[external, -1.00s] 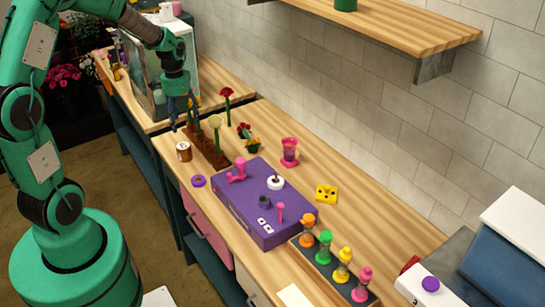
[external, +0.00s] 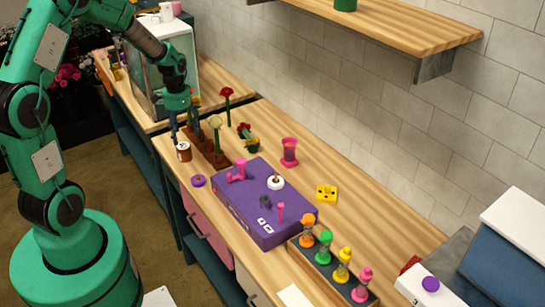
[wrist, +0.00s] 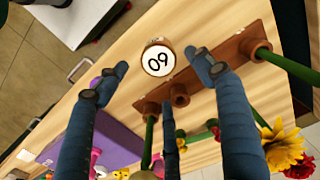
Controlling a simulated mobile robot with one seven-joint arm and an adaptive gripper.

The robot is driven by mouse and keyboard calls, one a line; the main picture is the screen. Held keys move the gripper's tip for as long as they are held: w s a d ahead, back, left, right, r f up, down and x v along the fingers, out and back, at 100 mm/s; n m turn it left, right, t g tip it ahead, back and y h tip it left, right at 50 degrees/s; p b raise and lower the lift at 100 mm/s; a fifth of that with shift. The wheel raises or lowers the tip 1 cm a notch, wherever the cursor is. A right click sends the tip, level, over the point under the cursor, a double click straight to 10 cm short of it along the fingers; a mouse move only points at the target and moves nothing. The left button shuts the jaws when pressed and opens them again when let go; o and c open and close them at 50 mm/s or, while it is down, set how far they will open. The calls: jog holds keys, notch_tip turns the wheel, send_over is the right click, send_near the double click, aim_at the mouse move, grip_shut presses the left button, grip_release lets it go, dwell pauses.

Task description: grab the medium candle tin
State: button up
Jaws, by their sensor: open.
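A brown candle tin (external: 184,152) stands on the wooden counter near its front edge, at the left of the flower rack. In the wrist view its round white top (wrist: 158,59) carries dark digits and lies between the tips of my two fingers. My gripper (external: 184,135) is open and points down, with its fingertips close to the tin. It also shows in the wrist view (wrist: 157,65), one finger on each side of the tin. I cannot tell whether the fingers touch it.
A brown rack (wrist: 222,84) with flower stems stands close behind the tin. A purple ring (external: 198,181) and a purple box (external: 240,215) with small items lie nearby. A glass-fronted case (external: 147,80) stands farther back.

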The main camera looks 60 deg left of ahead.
aim_at(184, 145)
jog(key=shift+f, duration=1.75)
jog(key=shift+f, duration=0.1)
jog(key=shift+s+a+f+b, duration=0.1)
jog(key=shift+f+b, duration=0.2)
jog(key=shift+f, duration=0.95)
jog(key=shift+a+f+b, duration=0.1)
jog(key=shift+f+b, duration=0.15)
jog(key=shift+f, duration=1)
jog(key=c, duration=1.4)
